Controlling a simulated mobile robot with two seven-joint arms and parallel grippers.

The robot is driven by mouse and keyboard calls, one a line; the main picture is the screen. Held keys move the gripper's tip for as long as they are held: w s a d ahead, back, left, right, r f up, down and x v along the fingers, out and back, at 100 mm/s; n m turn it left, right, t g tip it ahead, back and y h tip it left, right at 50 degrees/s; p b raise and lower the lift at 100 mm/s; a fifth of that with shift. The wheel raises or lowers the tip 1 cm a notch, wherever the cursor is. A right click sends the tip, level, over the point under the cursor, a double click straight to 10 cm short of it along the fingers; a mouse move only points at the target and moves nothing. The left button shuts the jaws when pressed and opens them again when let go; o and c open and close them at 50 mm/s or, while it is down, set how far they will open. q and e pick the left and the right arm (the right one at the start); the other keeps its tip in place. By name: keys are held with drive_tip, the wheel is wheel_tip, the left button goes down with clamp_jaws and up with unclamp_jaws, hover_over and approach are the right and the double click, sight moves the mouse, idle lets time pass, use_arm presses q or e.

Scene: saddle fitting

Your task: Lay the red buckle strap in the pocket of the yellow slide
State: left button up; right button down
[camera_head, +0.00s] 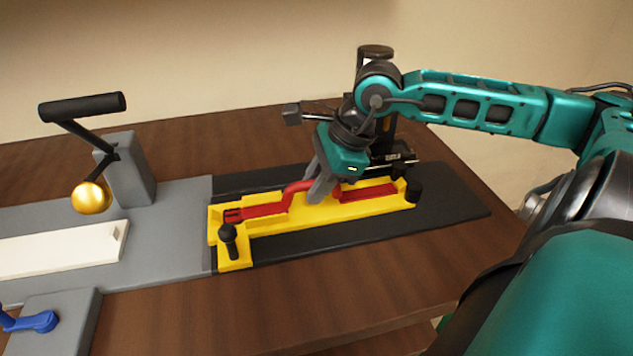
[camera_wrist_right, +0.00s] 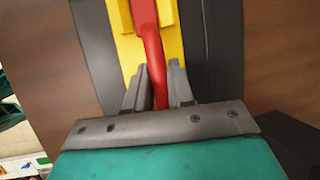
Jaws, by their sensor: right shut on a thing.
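The yellow slide (camera_head: 300,219) lies lengthwise on a black plate at the right of the bench, with a black knob on its front left corner. The red buckle strap (camera_head: 264,210) runs along the slide, with its left end at the slide's left part and an arched middle. A flat red stretch also shows right of my gripper. My right gripper (camera_head: 318,190) comes down from above and is shut on the arched part of the strap. In the right wrist view the strap (camera_wrist_right: 153,55) passes between the fingers (camera_wrist_right: 158,88) over the slide (camera_wrist_right: 127,45). My left gripper is not in view.
A grey base (camera_head: 170,225) with a white bar (camera_head: 60,250) adjoins the black plate (camera_head: 440,205) on the left. A black-handled lever with a gold ball (camera_head: 92,197) rises there. A blue lever (camera_head: 35,321) sits front left. The wooden front strip is clear.

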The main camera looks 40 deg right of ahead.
drive_tip(key=shift+f+b, duration=0.15)
drive_tip(key=shift+b, duration=0.15)
drive_tip(key=c, duration=1)
unclamp_jaws()
